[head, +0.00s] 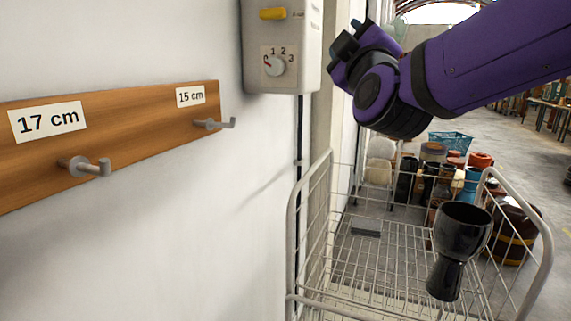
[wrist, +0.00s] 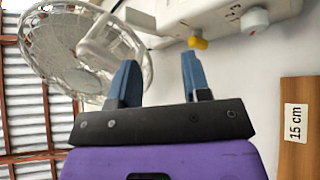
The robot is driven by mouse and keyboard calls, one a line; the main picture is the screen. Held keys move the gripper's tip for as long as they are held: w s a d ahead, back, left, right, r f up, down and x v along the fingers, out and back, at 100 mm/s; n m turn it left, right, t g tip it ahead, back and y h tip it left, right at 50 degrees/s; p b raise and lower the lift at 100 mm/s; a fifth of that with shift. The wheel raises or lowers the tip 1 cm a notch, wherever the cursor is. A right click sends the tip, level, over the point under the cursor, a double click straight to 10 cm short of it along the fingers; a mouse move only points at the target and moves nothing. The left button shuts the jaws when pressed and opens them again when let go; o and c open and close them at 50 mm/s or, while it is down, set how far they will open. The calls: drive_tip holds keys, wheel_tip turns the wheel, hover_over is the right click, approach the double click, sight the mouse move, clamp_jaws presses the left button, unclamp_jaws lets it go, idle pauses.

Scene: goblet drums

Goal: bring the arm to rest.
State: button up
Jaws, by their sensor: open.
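My purple arm reaches in from the upper right of the head view and bends back near the wall. My gripper (wrist: 157,82) shows in the wrist view with its two blue fingers apart and nothing between them. In the head view the gripper end is mostly hidden behind the wrist joint. The fingers point toward a wall fan (wrist: 85,45) and a white control box (wrist: 190,14), without visible contact.
The control box (head: 283,40) has a yellow lever (head: 272,14) and a dial (head: 275,66). A wooden rail (head: 130,125) carries hooks labelled 17 cm and 15 cm. A wire cart (head: 390,250) below holds a black goblet drum (head: 462,235). Several drums stand behind.

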drive_tip(key=s+d+f+m+g+h, duration=0.2)
drive_tip(key=s+d+f+m+g, duration=1)
drive_tip(key=s+d+f+g, duration=0.5)
drive_tip(key=s+d+f, duration=0.2)
drive_tip(key=s+f, duration=0.2)
drive_tip(key=s, duration=0.1)
drive_tip(key=shift+s+d+f+m+g, duration=0.25)
drive_tip(key=shift+s+f+m+g, duration=0.05)
drive_tip(key=shift+f+m+g, duration=0.1)
